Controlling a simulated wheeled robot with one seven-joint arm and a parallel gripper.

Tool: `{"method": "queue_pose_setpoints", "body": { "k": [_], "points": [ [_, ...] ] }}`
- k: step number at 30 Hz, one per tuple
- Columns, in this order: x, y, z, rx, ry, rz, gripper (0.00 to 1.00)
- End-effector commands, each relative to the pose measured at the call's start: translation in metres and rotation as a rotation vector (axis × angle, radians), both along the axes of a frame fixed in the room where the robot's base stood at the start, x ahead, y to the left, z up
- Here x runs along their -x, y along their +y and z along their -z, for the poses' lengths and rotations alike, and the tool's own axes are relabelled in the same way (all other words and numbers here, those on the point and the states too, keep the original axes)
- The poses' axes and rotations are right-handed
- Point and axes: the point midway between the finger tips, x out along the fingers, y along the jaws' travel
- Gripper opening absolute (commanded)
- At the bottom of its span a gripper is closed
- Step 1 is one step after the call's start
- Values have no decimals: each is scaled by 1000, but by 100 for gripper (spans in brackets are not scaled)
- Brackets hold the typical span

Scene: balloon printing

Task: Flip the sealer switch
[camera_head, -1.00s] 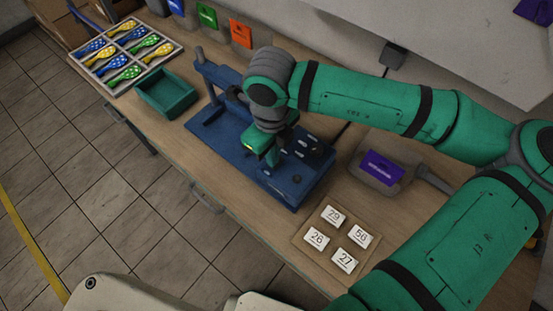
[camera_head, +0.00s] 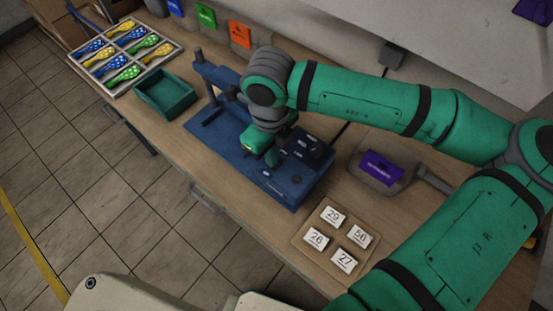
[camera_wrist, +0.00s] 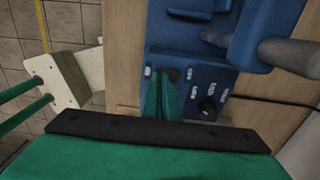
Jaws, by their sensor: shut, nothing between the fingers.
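The blue sealer (camera_head: 285,190) stands on the workbench, with an upright post and arm at its far left end and a raised control panel at its near right end. In the wrist view its panel (camera_wrist: 222,88) carries a black knob (camera_wrist: 207,108), white labels and a small dark part (camera_wrist: 172,74) right at my fingertips, which may be the switch. My gripper (camera_head: 271,159) is shut and empty, pointing down at the panel's left side. In the wrist view the green fingers (camera_wrist: 163,85) lie together against or just above the panel; I cannot tell if they touch. They partly hide the dark part.
A tile board (camera_head: 309,243) with numbered tiles lies right of the sealer. A grey tool with a purple label (camera_head: 382,167) is behind it. A green tray (camera_head: 166,93) and a divided box of balloons (camera_head: 126,52) stand at the left. The bench front edge is near.

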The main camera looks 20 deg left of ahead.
Motion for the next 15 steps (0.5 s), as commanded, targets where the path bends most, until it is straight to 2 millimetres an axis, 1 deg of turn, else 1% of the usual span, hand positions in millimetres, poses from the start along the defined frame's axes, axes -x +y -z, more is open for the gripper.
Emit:
{"method": "queue_pose_setpoints", "body": {
  "k": [15],
  "points": [
    [0,1,6,0,0,-2,0]
  ]
}}
